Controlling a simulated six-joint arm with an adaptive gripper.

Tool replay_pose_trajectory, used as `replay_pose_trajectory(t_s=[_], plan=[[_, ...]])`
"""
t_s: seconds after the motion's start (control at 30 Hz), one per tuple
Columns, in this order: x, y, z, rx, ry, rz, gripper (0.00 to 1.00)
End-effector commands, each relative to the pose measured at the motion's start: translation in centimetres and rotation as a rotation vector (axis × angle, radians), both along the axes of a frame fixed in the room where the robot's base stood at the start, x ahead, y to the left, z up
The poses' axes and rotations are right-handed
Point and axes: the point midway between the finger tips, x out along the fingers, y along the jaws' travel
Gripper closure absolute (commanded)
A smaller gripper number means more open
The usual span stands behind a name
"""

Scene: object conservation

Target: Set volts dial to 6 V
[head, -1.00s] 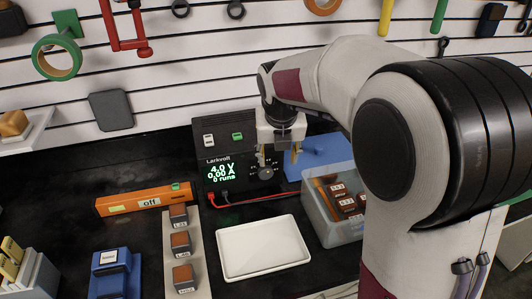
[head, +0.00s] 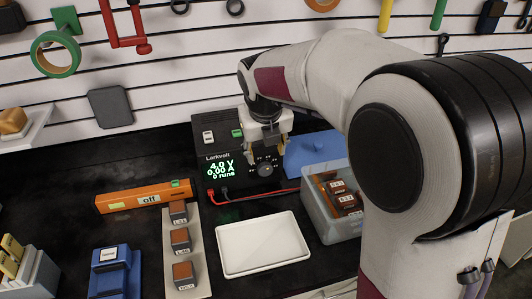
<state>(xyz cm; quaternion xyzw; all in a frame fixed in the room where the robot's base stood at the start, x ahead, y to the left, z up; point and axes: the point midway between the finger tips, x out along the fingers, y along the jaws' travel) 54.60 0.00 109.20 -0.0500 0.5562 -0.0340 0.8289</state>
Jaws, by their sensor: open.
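The volts dial (head: 265,170) is a grey round knob on the front of the black Larkvolt power supply (head: 213,184). Marks ring the dial, too small to read. The green display (head: 222,170) reads 4.0 V, 0.00 A and 0 runs. My gripper (head: 268,152) is open and empty, pointing down above the dial. Its two yellowish fingertips are apart, one on each side. Whether a fingertip touches the panel, I cannot tell.
Red and black leads (head: 215,197) plug into the supply's front. A white tray (head: 262,261) lies in front. A clear bin (head: 316,213) with labelled blocks stands at right, a blue object (head: 318,150) behind it. An orange bar marked "off" (head: 120,204) lies at left.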

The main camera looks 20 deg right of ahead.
Motion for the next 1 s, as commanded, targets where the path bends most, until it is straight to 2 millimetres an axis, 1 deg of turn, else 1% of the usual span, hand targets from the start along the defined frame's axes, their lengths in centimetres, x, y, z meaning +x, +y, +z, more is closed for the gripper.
replay_pose_trajectory(t_s=[0.17,0.37,0.43,0.53,0.7,1.0], plan=[[0.0,-1.5,-0.3,-0.001,0.005,-0.028,0.54],[-0.2,-4.3,-1.4,0.029,0.024,-0.108,0.54],[-0.3,-5.2,-1.9,0.074,0.028,-0.185,0.54],[-0.4,-5.6,-2.3,0.141,0.025,-0.305,0.54],[-0.6,-6.2,-3.0,0.255,0.021,-0.521,0.54],[-0.5,-6.6,-3.8,0.466,0.016,-0.937,0.54]])
